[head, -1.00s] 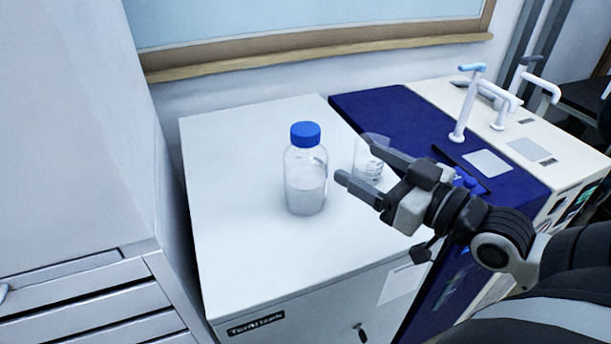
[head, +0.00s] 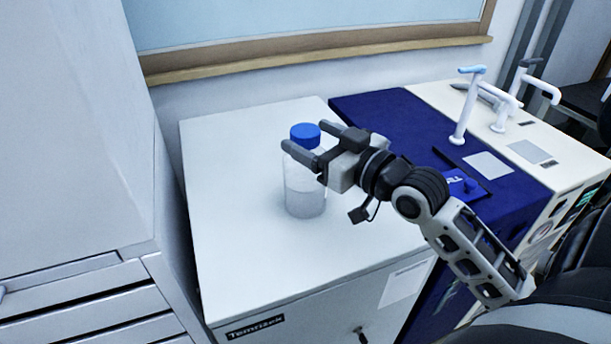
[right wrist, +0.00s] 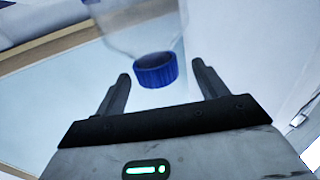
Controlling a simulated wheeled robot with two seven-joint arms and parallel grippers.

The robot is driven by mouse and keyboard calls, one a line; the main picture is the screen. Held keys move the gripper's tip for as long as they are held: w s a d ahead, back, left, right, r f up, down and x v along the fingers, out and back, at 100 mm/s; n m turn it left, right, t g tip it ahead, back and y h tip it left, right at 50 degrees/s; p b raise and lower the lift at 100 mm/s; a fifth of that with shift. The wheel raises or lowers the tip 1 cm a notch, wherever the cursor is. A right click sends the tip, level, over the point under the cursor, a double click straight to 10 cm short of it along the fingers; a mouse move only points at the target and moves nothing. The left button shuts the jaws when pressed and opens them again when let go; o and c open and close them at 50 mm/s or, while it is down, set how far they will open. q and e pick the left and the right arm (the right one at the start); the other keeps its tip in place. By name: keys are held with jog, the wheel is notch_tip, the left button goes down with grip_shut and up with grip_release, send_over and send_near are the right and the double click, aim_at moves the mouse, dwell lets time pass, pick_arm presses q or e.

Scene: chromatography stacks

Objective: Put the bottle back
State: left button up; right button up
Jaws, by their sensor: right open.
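A clear glass bottle (head: 304,196) with a blue cap (head: 305,131) stands upright on the white cabinet top. Its lower part looks filled with something pale. My right gripper (head: 303,137) is open at the bottle's upper part, one finger passing in front of the neck and the other showing beyond the cap. In the right wrist view, the blue cap (right wrist: 156,70) appears between the two open fingers (right wrist: 163,80), with clear space on both sides. My left gripper is not in view.
The white cabinet top (head: 235,190) is clear around the bottle. A grey drawer unit (head: 75,300) stands at left. A wooden-edged window or board (head: 310,50) is behind.

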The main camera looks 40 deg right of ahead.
aim_at(298, 126)
jog(key=w, duration=0.4)
jog(key=shift+w+a+p, duration=0.2)
jog(key=shift+a+p, duration=0.1)
jog(key=shift+p, duration=0.1)
grip_shut()
jog(key=shift+r, duration=0.15)
